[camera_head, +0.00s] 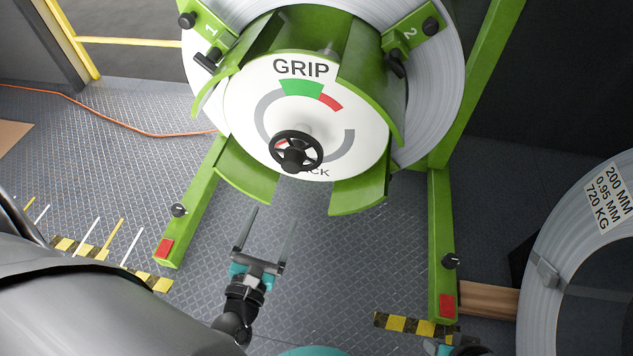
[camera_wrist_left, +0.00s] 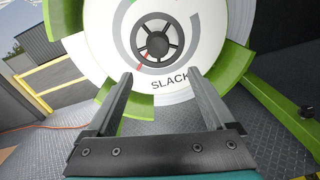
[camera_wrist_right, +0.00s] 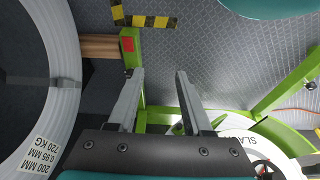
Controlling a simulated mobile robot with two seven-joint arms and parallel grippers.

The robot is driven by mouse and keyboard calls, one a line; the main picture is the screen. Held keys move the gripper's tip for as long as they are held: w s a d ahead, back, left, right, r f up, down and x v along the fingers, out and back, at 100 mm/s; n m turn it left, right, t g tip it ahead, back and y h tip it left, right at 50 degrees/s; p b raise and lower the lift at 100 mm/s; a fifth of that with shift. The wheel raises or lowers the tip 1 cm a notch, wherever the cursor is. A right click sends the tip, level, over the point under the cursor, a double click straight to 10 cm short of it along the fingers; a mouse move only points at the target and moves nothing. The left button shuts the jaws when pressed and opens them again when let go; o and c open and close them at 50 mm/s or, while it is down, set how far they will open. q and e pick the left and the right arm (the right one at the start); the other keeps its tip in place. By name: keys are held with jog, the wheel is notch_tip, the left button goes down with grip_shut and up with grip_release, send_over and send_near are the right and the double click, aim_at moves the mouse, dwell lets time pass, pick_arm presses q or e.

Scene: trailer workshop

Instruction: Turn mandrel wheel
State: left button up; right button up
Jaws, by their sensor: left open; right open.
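The black mandrel wheel (camera_head: 296,151) sits at the centre of a round white dial (camera_head: 350,120) marked GRIP, with a green and a red band. It also shows in the left wrist view (camera_wrist_left: 153,43), above the word SLACK. A red mark shows by its rim. My left gripper (camera_head: 268,229) is open and empty, below and in front of the wheel, apart from it. My right gripper (camera_wrist_right: 158,75) is open and empty in the right wrist view. In the head view only a part of it shows at the bottom edge. The wheel shows partly at that view's lower right corner (camera_wrist_right: 264,168).
Green curved plates (camera_head: 245,172) surround the dial, with a grey coil (camera_head: 443,70) behind. Green legs (camera_head: 440,230) stand on both sides. A labelled coil (camera_head: 545,235) lies at right on wood (camera_head: 488,299). An orange cable (camera_head: 120,122) crosses the floor.

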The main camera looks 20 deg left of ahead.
aim_at(291, 167)
pick_arm(q)
jog(key=w+a+b, duration=0.1)
jog(key=w, duration=0.3)
jog(key=w+a+n, duration=0.1)
jog(key=w, duration=0.4)
jog(key=w+a+n+b, duration=0.1)
jog(key=w, duration=0.4)
jog(key=shift+r+b, duration=0.2)
jog(key=shift+b, duration=0.15)
jog(key=shift+w+a, duration=0.15)
jog(key=shift+w, duration=0.3)
pick_arm(e)
notch_tip(291, 167, up, 6)
jog(key=t, duration=0.1)
jog(key=shift+w+d+r, duration=0.15)
jog(key=shift+d+r, duration=0.05)
jog(key=shift+d, duration=0.15)
pick_arm(q)
jog(key=shift+c, duration=0.3)
jog(key=c, duration=1.3)
jog(key=shift+m, duration=0.4)
